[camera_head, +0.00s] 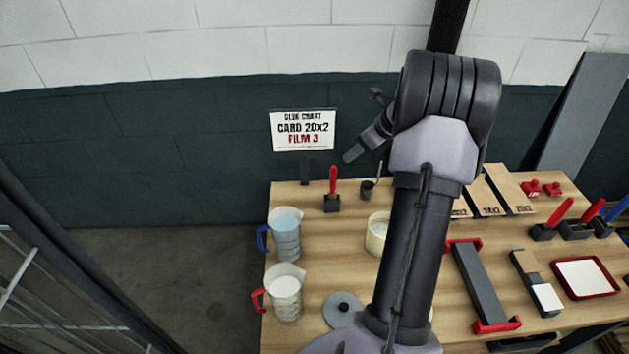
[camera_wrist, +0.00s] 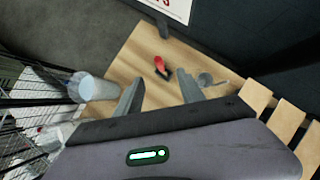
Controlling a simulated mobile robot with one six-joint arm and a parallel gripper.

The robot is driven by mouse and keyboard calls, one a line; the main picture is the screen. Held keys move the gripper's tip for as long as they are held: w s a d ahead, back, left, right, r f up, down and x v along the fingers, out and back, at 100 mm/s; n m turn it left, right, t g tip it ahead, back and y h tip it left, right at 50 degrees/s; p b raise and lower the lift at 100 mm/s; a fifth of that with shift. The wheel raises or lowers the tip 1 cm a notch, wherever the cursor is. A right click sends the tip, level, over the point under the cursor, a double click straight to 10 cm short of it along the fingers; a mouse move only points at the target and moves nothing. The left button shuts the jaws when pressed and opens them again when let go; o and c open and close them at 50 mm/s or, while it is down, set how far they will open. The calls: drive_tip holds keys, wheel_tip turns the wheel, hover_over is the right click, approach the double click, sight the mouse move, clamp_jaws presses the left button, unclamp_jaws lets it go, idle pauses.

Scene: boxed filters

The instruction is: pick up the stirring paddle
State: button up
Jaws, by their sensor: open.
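A red-handled tool (camera_head: 333,178) stands upright in a small black block at the back left of the table. In the wrist view the red handle (camera_wrist: 160,63) shows just beyond the space between my fingers. Beside it is a small dark cup (camera_head: 368,189) with a thin grey stick (camera_head: 378,170) leaning out. The cup also shows in the wrist view (camera_wrist: 206,79), by the right finger. I cannot tell which of these two is the stirring paddle. My gripper (camera_wrist: 160,93) is open and empty; in the head view it is partly hidden behind my arm.
Two measuring jugs, blue-handled (camera_head: 286,237) and red-handled (camera_head: 286,297), stand at the left edge. A cream-filled container (camera_head: 377,236) is partly behind my arm. A sign (camera_head: 303,131) stands behind the table. Bare wood lies between the jugs and the red-handled tool.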

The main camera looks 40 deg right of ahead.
sight(336, 170)
drive_tip(key=b+x, duration=0.1)
drive_tip(key=x, duration=0.9)
drive_tip(key=b+x, duration=0.1)
drive_tip(key=x, duration=0.4)
drive_tip(key=shift+s+a+f+b, duration=0.1)
drive_tip(key=shift+s+b, duration=0.2)
drive_tip(key=shift+s, duration=0.15)
drive_tip(key=c, duration=0.4)
clamp_jaws()
